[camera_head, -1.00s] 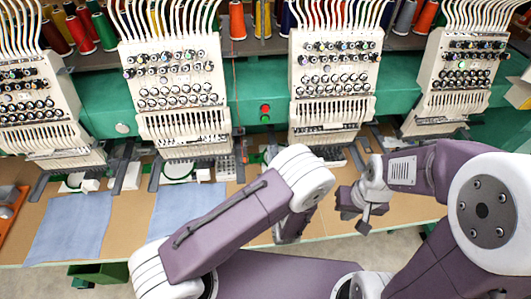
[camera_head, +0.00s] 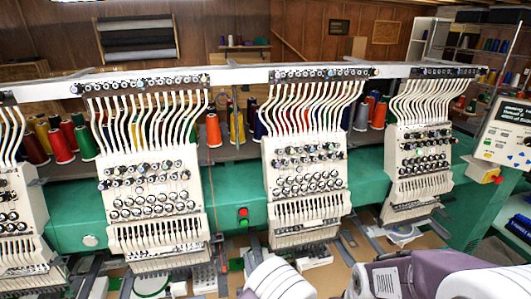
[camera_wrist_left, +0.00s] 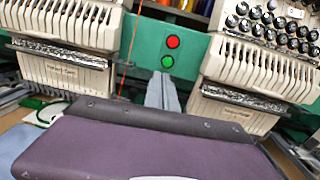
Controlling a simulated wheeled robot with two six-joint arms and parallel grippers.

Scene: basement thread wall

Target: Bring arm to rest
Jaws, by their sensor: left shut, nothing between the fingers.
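My left gripper shows in the left wrist view, its grey fingers (camera_wrist_left: 163,92) together and empty. They point towards the green machine body, below a red and a green button. In the head view only the white joint of my left arm (camera_head: 280,280) shows at the bottom edge. Part of my right arm (camera_head: 385,280) shows at the bottom right, with its gripper fingers below the frame.
White embroidery heads (camera_head: 155,205) with threads and knobs line the green machine (camera_head: 230,190). Thread cones (camera_head: 213,130) stand behind them. A control panel (camera_head: 505,130) is at the right. A tan table strip shows under the heads.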

